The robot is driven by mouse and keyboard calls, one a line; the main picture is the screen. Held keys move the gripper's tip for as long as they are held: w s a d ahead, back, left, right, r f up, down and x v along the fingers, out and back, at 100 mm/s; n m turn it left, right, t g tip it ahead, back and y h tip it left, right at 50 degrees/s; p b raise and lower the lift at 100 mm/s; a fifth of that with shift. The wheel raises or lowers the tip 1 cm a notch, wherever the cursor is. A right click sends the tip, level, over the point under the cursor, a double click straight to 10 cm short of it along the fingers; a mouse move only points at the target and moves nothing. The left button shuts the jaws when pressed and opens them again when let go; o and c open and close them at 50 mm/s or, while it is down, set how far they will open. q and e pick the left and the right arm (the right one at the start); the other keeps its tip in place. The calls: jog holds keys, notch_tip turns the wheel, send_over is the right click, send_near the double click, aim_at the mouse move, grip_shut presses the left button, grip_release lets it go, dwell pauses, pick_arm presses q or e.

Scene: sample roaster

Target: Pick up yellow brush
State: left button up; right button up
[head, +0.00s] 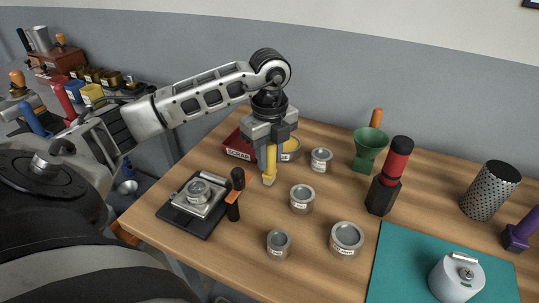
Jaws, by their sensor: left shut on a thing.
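A yellow brush (270,167) hangs below my left gripper (270,143) in the head view. The left gripper points down over the wooden table and is shut on the brush's upper part. The brush is roughly upright, with its pale lower end pointing at the table. I cannot tell whether that end touches the table top. The gripper's fingers hide the upper part of the brush. My right gripper is not in view.
On the wooden table (325,268) a red scrap box (238,146), several tins, a black scale (183,215), an orange-handled tool (233,208) and a green funnel (369,144) stand around the brush. A red-and-black grinder (384,190) and a teal mat (394,268) are at right.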

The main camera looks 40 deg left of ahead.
aim_at(270, 145)
pick_arm(q)
notch_tip(270, 145, up, 3)
jog(key=shift+s+d, duration=0.1)
jog(key=shift+d, duration=0.05)
jog(key=s+d+r+p, duration=0.2)
jog(key=s+d+r, duration=0.6)
jog(key=d+r, duration=0.1)
jog(key=shift+s+d+r, duration=0.15)
jog(key=shift+s+d, duration=0.15)
jog(key=shift+d, duration=0.55)
